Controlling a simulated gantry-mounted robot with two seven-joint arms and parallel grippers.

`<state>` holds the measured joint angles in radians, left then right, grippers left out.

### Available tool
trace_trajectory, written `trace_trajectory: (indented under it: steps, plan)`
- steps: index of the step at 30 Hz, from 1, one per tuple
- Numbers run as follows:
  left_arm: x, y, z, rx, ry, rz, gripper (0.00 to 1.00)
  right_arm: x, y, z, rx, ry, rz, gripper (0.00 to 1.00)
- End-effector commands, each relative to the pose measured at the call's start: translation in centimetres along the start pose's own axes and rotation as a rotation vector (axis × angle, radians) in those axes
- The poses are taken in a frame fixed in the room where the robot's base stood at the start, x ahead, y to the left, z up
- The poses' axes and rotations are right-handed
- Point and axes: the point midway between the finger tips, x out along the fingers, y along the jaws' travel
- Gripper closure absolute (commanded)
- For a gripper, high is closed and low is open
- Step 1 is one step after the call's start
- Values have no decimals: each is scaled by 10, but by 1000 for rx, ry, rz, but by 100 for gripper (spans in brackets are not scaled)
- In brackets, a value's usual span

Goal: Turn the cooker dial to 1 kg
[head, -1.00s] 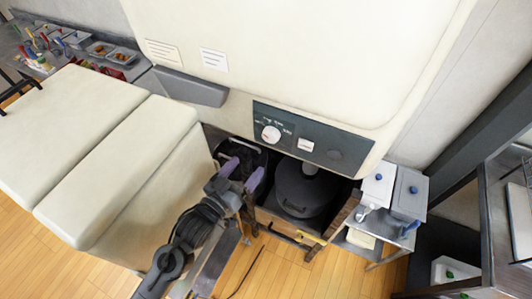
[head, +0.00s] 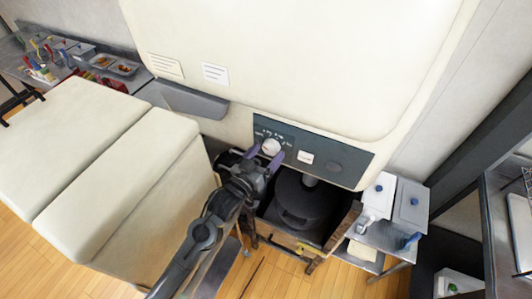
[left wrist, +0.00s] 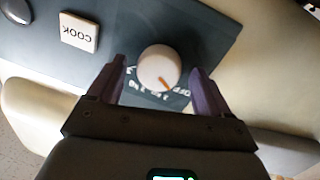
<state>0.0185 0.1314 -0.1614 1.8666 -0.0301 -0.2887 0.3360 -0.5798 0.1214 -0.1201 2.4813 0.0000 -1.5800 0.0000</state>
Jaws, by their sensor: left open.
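The white cooker dial (head: 271,146) sits on the dark control panel (head: 335,163) of the large cream cooker. In the left wrist view the dial (left wrist: 159,68) shows an orange pointer line near the word OFF; the other marks around it are partly hidden and too small to read surely. My left gripper (head: 266,158) is at the panel, and its purple fingers (left wrist: 163,88) are open on either side of the dial, with a gap on each side. My right gripper is not in view.
A white COOK button (left wrist: 79,33) is beside the dial; it also shows in the head view (head: 305,157). A black pot (head: 302,200) stands below the panel. White lidded containers (head: 378,193) stand on a side stand at right.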

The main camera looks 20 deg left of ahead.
Motion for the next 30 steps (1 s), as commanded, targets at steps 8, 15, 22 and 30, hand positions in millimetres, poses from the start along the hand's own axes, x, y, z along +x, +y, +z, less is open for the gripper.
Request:
trace_trajectory:
  steps: [8, 15, 22, 30]
  plan:
    - [4, 0, 0, 0, 0, 0, 20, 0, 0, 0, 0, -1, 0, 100]
    - [3, 0, 0, 0, 0, 0, 44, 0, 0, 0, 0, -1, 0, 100]
    - [3, 0, 0, 0, 0, 0, 76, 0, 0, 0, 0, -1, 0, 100]
    - [3, 1, -1, 34, -5, 0, 76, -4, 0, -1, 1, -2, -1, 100]
